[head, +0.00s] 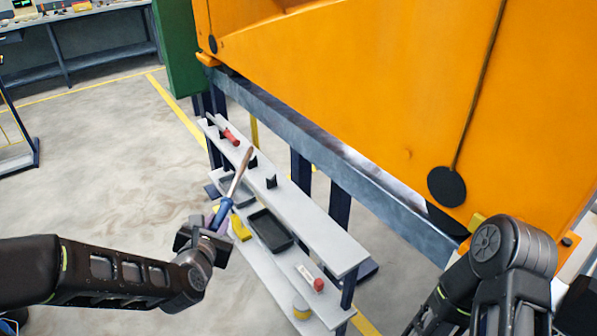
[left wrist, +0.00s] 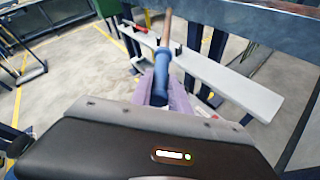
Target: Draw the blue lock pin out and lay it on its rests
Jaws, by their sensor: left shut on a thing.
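The blue lock pin (head: 226,206) has a blue handle and a long copper-brown shaft that points up and away. My left gripper (head: 213,222) is shut on its blue handle and holds it in the air in front of the upper shelf. The pin also shows in the left wrist view (left wrist: 162,72), standing out from between my purple-grey fingers (left wrist: 165,97). Two small black rests, a nearer one (head: 271,181) and a farther one (head: 253,163), stand empty on the upper shelf. My right arm shows at the right, but its gripper is out of view.
The pale upper shelf (head: 318,232) also bears a red-handled pin (head: 231,136) at its far end. The lower shelf holds a black tray (head: 270,230), a yellow thing (head: 241,227) and a red-capped item (head: 318,285). A large orange body (head: 400,90) overhangs on the right.

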